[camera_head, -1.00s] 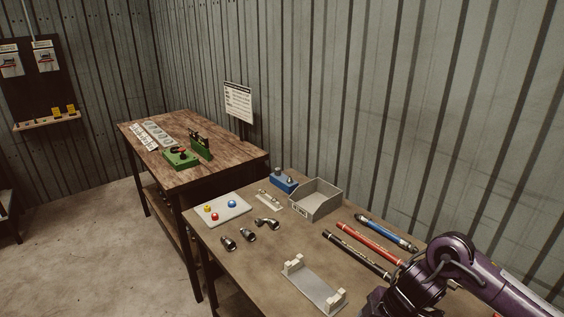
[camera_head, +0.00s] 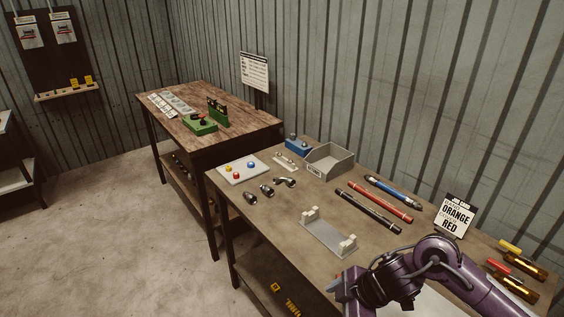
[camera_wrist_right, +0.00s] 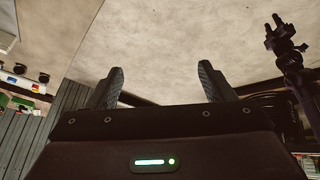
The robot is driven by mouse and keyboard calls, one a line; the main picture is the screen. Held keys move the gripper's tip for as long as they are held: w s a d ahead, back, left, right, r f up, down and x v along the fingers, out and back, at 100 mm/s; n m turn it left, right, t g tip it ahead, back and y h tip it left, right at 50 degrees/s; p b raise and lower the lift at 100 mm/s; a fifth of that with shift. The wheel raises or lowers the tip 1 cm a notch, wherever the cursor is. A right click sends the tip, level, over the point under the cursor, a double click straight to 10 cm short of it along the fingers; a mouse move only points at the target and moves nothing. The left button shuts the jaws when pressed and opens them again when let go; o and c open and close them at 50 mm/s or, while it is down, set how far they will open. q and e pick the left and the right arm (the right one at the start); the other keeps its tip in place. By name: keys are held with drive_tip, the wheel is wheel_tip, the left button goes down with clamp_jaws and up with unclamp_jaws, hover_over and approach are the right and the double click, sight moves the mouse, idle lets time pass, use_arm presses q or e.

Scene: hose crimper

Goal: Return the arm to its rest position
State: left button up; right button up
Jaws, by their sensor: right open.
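My right arm (camera_head: 440,265), purple, comes in from the lower right of the head view, bent over the front edge of the workbench. Its gripper is not clearly seen there. In the right wrist view my right gripper (camera_wrist_right: 160,80) is open, its two dark fingers apart with nothing between them and bare floor behind.
The workbench (camera_head: 228,190) bears a grey holder (camera_head: 328,238), black (camera_head: 368,211), red (camera_head: 380,201) and blue (camera_head: 391,190) hoses, fittings, a grey bin (camera_head: 329,163), a button panel (camera_head: 243,169) and an ORANGE/RED sign (camera_head: 455,217). A second table (camera_head: 240,125) stands behind.

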drive_tip(key=a+r+m+t, duration=0.3)
drive_tip(key=a+t, duration=0.2)
drive_tip(key=a, duration=0.3)
drive_tip(key=s+d+f+m+g+h, duration=0.3)
drive_tip(key=s+d+m+g+h, duration=0.15)
drive_tip(key=s+d+m, duration=0.95)
wheel_tip(320, 180, down, 32)
drive_tip(key=s+d+r+n+b, duration=0.1)
drive_tip(key=s+d+n+b, duration=0.1)
drive_tip(key=b, duration=0.2)
use_arm(q)
wheel_tip(320, 180, down, 7)
drive_tip(key=s+b, duration=0.1)
drive_tip(key=b, duration=0.2)
drive_tip(key=shift+a, duration=0.25)
use_arm(e)
drive_tip(key=s+d+f+g+h, duration=0.1)
drive_tip(key=s+d+f+g, duration=0.1)
drive_tip(key=s+f, duration=1.8)
wheel_tip(320, 180, down, 4)
drive_tip(key=shift+s+d+r, duration=0.1)
drive_tip(key=shift+s+d, duration=0.15)
drive_tip(key=shift+d, duration=0.35)
